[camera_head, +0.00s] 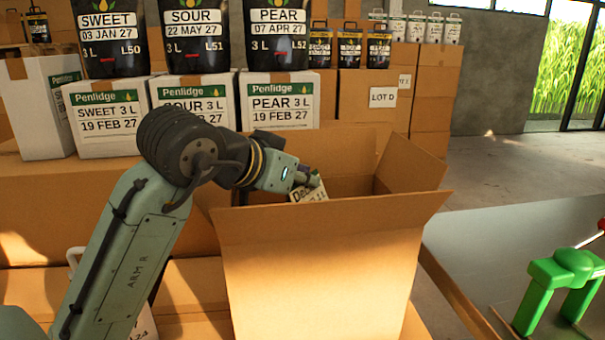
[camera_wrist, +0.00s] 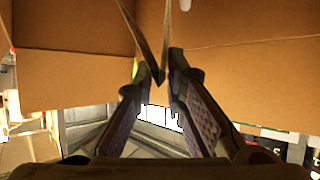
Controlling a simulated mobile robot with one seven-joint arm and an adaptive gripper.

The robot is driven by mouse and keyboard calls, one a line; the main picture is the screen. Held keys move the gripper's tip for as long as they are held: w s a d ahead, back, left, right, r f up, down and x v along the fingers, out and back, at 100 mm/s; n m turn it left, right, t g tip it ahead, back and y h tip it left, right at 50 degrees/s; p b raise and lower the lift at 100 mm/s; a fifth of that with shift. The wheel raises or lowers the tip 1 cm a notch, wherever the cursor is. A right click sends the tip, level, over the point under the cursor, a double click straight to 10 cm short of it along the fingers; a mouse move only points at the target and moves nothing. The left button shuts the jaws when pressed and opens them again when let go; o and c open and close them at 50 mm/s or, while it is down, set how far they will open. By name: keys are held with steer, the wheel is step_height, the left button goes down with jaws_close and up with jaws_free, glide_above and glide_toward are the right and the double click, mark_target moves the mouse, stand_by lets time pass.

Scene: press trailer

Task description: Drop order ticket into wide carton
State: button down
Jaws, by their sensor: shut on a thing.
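The wide carton (camera_head: 318,270) stands open in the middle of the head view, its flaps spread outward. My gripper (camera_head: 308,182) reaches in from the left and is over the carton's opening, behind the raised front flap. It is shut on the order ticket (camera_head: 311,194), a small pale card with dark print, partly hidden by the gripper and the flap. In the wrist view, my gripper's fingers (camera_wrist: 155,85) close around a thin dark edge, seemingly the ticket edge-on. Brown cardboard (camera_wrist: 240,85) fills the background there. The carton's floor is hidden in both views.
White Penlidge boxes (camera_head: 280,100) and large black pouches (camera_head: 200,35) stand on cartons behind. A green stand (camera_head: 560,280) is at the right. Open grey floor (camera_head: 510,180) lies at the right rear.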

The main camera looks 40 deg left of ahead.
steer(key=c, duration=1.6)
jaws_free()
steer(key=shift+o, duration=0.2)
step_height(320, 180, up, 10)
steer(key=shift+r, duration=0.1)
